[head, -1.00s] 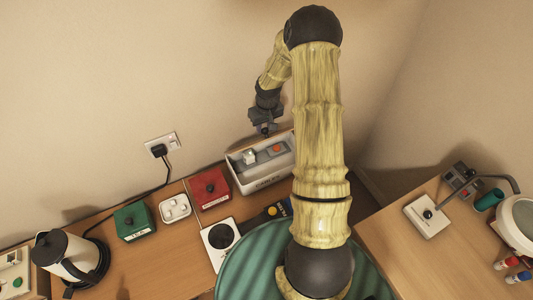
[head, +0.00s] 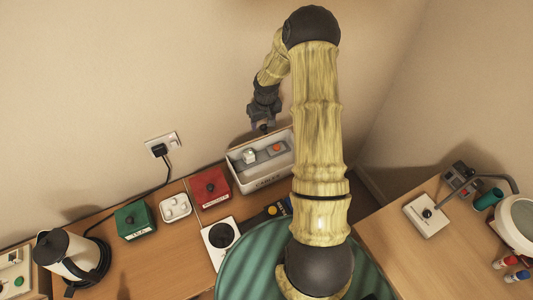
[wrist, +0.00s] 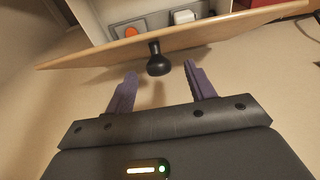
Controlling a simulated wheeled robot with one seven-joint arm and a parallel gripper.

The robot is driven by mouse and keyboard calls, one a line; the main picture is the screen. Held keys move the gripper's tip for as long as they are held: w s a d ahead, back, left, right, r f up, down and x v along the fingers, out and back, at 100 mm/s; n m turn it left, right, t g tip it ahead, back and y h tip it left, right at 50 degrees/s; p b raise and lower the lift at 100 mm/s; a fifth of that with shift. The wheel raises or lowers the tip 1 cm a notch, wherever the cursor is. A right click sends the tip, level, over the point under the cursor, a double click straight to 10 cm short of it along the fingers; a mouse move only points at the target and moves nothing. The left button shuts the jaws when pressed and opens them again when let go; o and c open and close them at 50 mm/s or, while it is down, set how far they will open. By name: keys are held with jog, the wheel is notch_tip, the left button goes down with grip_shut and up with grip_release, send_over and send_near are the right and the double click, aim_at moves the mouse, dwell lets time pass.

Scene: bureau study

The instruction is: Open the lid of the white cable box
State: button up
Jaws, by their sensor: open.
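The white cable box (head: 270,182) stands against the wall at the back of the desk, and its inside shows. A white piece (head: 249,156) and an orange-red piece (head: 277,147) are inside. In the wrist view the lid (wrist: 215,39) is a wood-coloured panel standing up from the open box (wrist: 100,22), its black knob (wrist: 158,62) facing my gripper. My gripper (wrist: 160,70) is open and empty, fingertips on either side of the knob with gaps between. In the head view my gripper (head: 264,122) is above the box's back edge; the lid is hard to make out.
A red box (head: 209,187), a white tray (head: 175,207), a green box (head: 134,221) and a kettle (head: 68,255) stand left of the cable box. A plugged socket (head: 163,145) is on the wall. A second desk (head: 385,235) is at the right.

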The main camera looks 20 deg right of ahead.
jog(key=shift+r, duration=0.1)
jog(key=shift+s+r+p, duration=0.5)
jog(key=shift+r+p, duration=0.1)
jog(key=shift+r, duration=0.35)
jog(key=shift+s+r+p, duration=0.5)
jog(key=shift+r+p, duration=0.15)
jog(key=shift+r, duration=0.35)
jog(key=shift+s+r+p, duration=0.5)
jog(key=shift+r+p, duration=0.1)
jog(key=shift+r, duration=0.35)
jog(key=shift+a+r, duration=0.15)
jog(key=s+a+r+b, duration=0.3)
jog(key=s+a+b, duration=0.2)
jog(key=s, duration=0.5)
jog(key=s+a+r+b, duration=0.3)
jog(key=s+a+b, duration=0.2)
jog(key=s+a, duration=0.3)
jog(key=shift+s+r+t, duration=0.3)
jog(key=shift+s+t, duration=0.1)
jog(key=shift+s, duration=0.8)
